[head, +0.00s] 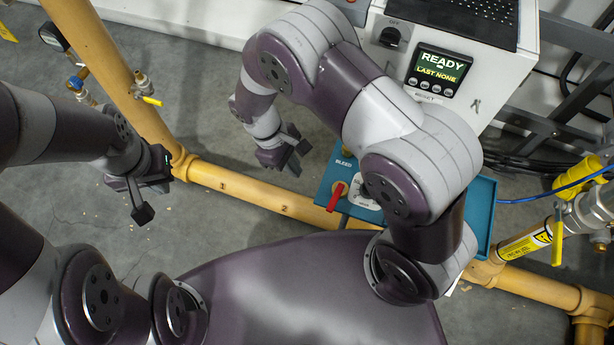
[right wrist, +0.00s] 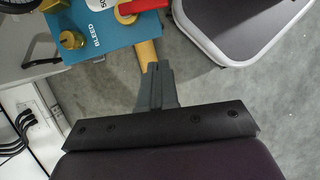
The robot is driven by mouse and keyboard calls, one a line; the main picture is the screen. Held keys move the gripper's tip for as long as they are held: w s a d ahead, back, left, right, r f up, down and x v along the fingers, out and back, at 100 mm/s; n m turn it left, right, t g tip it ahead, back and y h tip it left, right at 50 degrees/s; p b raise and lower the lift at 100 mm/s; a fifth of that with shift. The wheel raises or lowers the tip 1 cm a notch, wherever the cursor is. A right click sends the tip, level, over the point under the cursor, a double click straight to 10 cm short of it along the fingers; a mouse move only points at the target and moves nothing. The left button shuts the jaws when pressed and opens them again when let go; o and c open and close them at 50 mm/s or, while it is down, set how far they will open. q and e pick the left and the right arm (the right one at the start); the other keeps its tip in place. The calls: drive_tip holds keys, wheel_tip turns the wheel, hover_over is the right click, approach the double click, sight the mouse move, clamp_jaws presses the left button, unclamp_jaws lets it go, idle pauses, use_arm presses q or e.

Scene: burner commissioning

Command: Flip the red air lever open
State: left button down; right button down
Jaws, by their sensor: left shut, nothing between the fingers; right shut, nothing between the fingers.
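A red lever (head: 336,197) sits on the teal panel (head: 327,177), beside a brass fitting and below the word BLEED. Its handle points down and slightly left in the head view. Part of it shows at the top edge of the right wrist view (right wrist: 140,7). My right gripper (head: 297,157) is shut and empty, up and left of the lever and apart from it. In the right wrist view its closed fingers (right wrist: 158,72) point towards the panel. My left gripper (head: 146,208) is shut and empty, far left of the panel. My right arm hides much of the panel.
A white control box (head: 440,30) with a READY display (head: 440,67) stands behind the panel. Yellow pipe (head: 240,188) runs low across the floor, with a yellow-handled valve (head: 558,238) at right. Bare grey floor (head: 215,120) lies between my grippers.

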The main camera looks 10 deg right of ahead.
sight(335, 198)
drive_tip(key=s+d+f+b, duration=0.1)
drive_tip(key=f, duration=0.1)
drive_tip(key=s+d+f, duration=0.1)
drive_tip(key=d+f, duration=0.1)
drive_tip(key=f, duration=0.1)
drive_tip(key=s+d+f+b, duration=0.1)
drive_tip(key=s+f, duration=0.1)
drive_tip(key=f, duration=0.1)
drive_tip(key=shift+d+b, duration=0.35)
drive_tip(key=shift+s+d, duration=0.4)
drive_tip(key=shift+d, duration=0.1)
drive_tip(key=shift+s+d+r+p, duration=0.25)
drive_tip(key=shift+s+d+p, duration=0.2)
drive_tip(key=shift+p, duration=0.4)
drive_tip(key=shift+s+f, duration=0.15)
drive_tip(key=shift+f, duration=0.1)
